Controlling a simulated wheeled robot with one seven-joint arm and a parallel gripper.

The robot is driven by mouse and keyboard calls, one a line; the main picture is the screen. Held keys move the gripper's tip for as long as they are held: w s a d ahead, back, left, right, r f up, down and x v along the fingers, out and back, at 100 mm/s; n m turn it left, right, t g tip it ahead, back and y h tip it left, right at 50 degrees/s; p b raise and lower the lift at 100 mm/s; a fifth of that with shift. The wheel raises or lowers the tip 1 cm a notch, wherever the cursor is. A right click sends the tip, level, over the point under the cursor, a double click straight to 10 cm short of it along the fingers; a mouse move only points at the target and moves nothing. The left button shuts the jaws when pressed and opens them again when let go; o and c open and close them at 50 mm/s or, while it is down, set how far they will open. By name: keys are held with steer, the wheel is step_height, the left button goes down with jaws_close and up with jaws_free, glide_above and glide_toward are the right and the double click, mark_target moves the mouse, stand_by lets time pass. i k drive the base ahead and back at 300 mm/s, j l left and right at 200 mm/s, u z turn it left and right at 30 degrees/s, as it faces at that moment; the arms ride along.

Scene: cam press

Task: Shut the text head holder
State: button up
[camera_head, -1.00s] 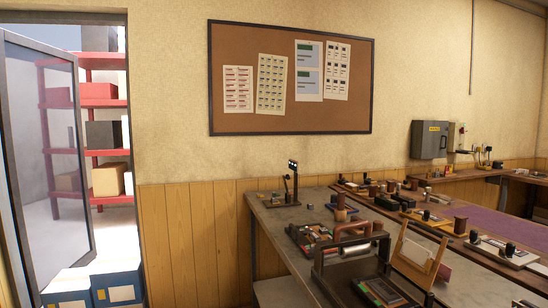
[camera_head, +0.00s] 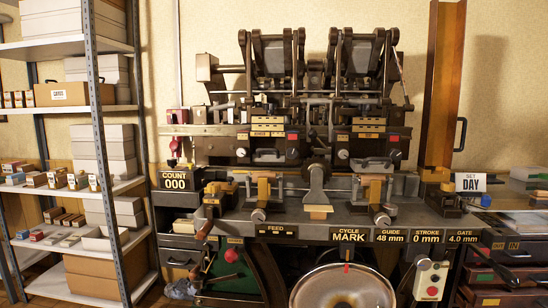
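The cam press (camera_head: 315,205) fills the middle of the head view. It carries two similar head units side by side, a left one (camera_head: 268,146) and a right one (camera_head: 368,146), each with small yellow labels and a dark handle below. The labels are too small to read, so I cannot tell which is the text head holder or whether either stands open. Dark lever arms rise above both units. My gripper is not in view.
A metal shelf (camera_head: 97,130) with boxes stands at left, close to the press. A large round wheel (camera_head: 343,288) and a button box (camera_head: 431,279) sit below the press bed.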

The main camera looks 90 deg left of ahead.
mark_target(380, 166)
steer(key=u, duration=1.8)
